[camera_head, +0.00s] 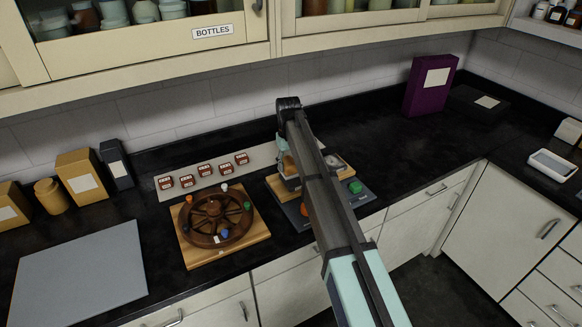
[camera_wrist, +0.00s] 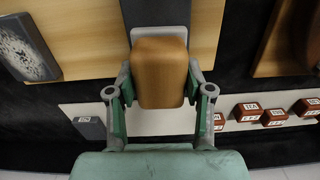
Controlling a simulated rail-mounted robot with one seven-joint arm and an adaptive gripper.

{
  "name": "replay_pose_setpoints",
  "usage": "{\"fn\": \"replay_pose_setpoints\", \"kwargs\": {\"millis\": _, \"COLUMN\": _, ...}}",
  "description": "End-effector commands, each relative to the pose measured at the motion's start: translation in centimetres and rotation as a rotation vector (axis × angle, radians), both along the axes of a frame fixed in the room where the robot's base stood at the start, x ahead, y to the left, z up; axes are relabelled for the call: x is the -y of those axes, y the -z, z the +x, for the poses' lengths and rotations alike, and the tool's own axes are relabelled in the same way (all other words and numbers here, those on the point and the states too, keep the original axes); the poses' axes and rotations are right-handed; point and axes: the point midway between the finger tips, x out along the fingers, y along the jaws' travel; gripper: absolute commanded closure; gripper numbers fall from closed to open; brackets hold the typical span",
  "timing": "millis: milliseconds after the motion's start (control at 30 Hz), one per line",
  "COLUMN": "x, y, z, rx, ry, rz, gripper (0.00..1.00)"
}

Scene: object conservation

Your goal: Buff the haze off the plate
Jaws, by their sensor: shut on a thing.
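My gripper (camera_wrist: 160,78) is shut on a tan wooden block (camera_wrist: 160,58), with a finger on each side. A pale grey edge (camera_wrist: 160,32) shows just beyond the block; I cannot tell whether it belongs to the block or lies beneath it. The plate (camera_wrist: 22,46), a dark square with whitish speckled haze, lies on the wooden board to the left in the wrist view, apart from the block. In the head view, my arm hides much of this area; the teal gripper (camera_head: 286,157) shows at its left, and the plate (camera_head: 335,161) partly shows to its right.
A wooden wheel (camera_head: 215,218) with coloured pegs stands left of the arm. Red labelled blocks (camera_head: 205,170) line a pale strip behind it. A green item (camera_head: 355,187) sits on a dark tray right of my arm. The counter right of there is mostly clear before a purple box (camera_head: 430,85).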

Motion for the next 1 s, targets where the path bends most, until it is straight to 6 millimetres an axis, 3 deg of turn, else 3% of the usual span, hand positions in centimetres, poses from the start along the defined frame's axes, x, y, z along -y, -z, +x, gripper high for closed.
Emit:
{"fn": "replay_pose_setpoints", "kwargs": {"millis": 133, "x": -0.6, "y": 0.0, "z": 1.5, "rx": 0.0, "ry": 0.002, "rz": 0.0, "gripper": 0.86}}
{"fn": "replay_pose_setpoints", "kwargs": {"millis": 300, "x": -0.4, "y": -2.8, "z": 1.2, "rx": 0.002, "ry": 0.004, "rz": 0.001, "gripper": 0.87}}
{"fn": "replay_pose_setpoints", "kwargs": {"millis": 1000, "x": 0.1, "y": -8.2, "z": 1.3, "rx": 0.001, "ry": 0.009, "rz": 0.001, "gripper": 0.87}}
